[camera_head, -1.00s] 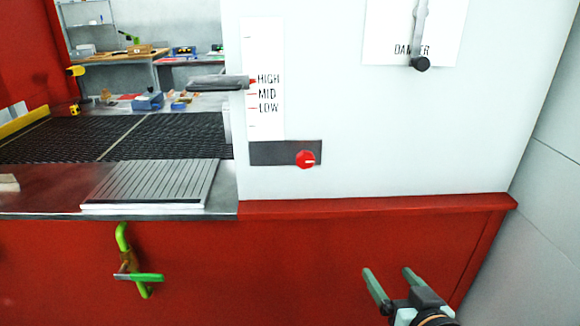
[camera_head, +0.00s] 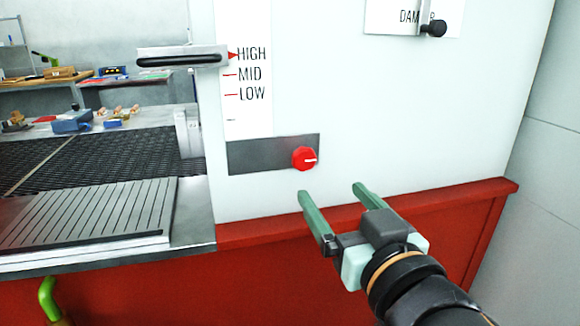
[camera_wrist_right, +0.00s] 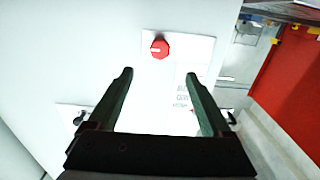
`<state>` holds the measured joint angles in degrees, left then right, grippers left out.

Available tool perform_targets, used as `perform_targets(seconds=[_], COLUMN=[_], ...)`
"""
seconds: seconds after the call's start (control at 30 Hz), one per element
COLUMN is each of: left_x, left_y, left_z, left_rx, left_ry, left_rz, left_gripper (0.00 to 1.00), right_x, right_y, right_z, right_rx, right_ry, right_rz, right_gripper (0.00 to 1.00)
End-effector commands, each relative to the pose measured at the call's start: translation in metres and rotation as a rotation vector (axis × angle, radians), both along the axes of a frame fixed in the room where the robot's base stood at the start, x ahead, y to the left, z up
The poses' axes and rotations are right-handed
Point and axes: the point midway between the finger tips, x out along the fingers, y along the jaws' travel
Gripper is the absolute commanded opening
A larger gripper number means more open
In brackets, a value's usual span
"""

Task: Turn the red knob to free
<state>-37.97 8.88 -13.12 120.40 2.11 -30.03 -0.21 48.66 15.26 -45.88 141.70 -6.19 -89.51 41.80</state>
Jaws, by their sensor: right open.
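The red knob (camera_head: 304,158) sits at the right end of a dark grey plate (camera_head: 262,155) on the white panel. A white mark on the knob points to the right in the head view. My right gripper (camera_head: 331,190) is open and empty, below and slightly right of the knob, apart from it. In the right wrist view the knob (camera_wrist_right: 159,48) shows ahead, beyond and between the open fingertips (camera_wrist_right: 158,72). My left gripper is not in view.
A level scale (camera_head: 249,75) marked HIGH, MID and LOW is above the plate, with a metal lever (camera_head: 183,57) pointing at HIGH. A ribbed metal plate (camera_head: 90,215) and mesh belt (camera_head: 95,155) lie left.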

Motion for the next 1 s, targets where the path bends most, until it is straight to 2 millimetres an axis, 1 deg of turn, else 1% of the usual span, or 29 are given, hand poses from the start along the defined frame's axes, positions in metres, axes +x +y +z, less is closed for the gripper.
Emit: perform_targets(seconds=[0.07, 0.17, 0.27, 0.5, 0.7, 0.83, 1.0], left_x=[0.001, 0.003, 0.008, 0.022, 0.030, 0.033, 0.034], left_y=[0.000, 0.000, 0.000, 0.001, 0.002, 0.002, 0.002], left_z=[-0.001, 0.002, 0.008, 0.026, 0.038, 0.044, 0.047], left_rx=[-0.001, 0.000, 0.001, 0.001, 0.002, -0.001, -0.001], left_ry=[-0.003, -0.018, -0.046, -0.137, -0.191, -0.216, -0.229], left_rz=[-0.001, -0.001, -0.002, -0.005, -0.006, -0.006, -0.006], left_gripper=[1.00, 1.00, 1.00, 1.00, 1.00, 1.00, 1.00], right_x=[0.000, 0.006, 0.018, 0.060, 0.091, 0.106, 0.116], right_y=[0.000, 0.002, 0.005, 0.019, 0.029, 0.034, 0.038], right_z=[0.001, 0.001, 0.001, 0.001, 0.001, 0.001, 0.001], right_rx=[-0.001, -0.002, -0.002, -0.002, -0.002, -0.001, 0.000], right_ry=[-0.006, -0.006, -0.006, -0.006, -0.005, -0.006, -0.005], right_rz=[-0.003, -0.005, -0.006, -0.007, -0.005, -0.004, -0.003], right_gripper=[0.83, 0.83, 0.83, 0.83, 0.83, 0.83, 0.83])
